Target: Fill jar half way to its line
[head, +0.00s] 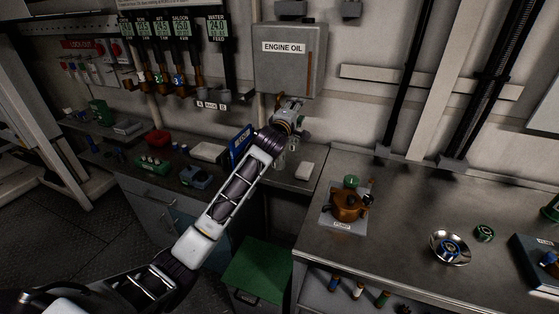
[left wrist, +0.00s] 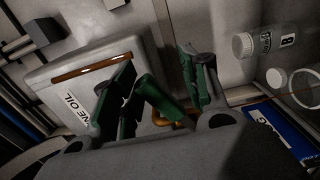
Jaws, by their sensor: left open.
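The grey ENGINE OIL tank (head: 289,65) hangs on the wall, with a brown vertical strip on its front. It shows tilted in the left wrist view (left wrist: 75,85). My left gripper (head: 291,108) is just below the tank, and its fingers (left wrist: 160,75) are apart in the left wrist view. A brass-coloured part (left wrist: 188,119) shows low between the fingers; I cannot tell whether they touch it. A clear jar (head: 280,161) stands on the bench below, partly hidden by my arm. A jar with a white lid and a letter label (left wrist: 264,43) shows in the left wrist view. My right gripper is out of view.
A green box (head: 258,270) is below the gap.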

